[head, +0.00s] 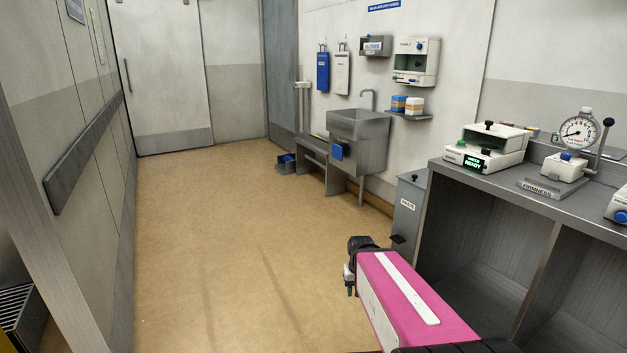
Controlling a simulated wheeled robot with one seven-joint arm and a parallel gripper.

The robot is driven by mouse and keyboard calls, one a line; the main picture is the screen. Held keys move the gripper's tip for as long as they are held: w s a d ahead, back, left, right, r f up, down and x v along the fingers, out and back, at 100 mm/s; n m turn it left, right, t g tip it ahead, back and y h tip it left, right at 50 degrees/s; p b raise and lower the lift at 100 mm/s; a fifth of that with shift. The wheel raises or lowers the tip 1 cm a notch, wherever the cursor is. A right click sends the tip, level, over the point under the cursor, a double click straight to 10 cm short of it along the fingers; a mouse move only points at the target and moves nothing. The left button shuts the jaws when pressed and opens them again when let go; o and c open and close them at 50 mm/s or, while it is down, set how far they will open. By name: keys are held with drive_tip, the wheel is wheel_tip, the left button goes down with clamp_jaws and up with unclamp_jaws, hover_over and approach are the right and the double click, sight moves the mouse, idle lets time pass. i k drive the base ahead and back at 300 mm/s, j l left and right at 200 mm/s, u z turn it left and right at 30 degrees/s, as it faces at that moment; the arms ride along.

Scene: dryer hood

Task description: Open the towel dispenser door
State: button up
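A white wall-mounted box (416,62), which looks like the towel dispenser, hangs on the back wall to the right of the sink. It has a dark recessed front, and its label is too small to read surely. I cannot tell how its door stands. My magenta arm reaches in from the bottom right. Its dark end (350,272) is over the floor, well in front of and below the box, touching nothing I can see. The gripper fingers are not clear there.
A metal sink (357,137) and a small shelf (409,116) with two boxes are below the dispenser. A grey waste bin (408,208) stands before the wall. A counter (440,180) with instruments fills the right. The brown floor (220,230) is clear in the middle.

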sight(402, 46)
drive_tip(key=i+u, duration=0.1)
drive_tip(key=i, duration=1.8)
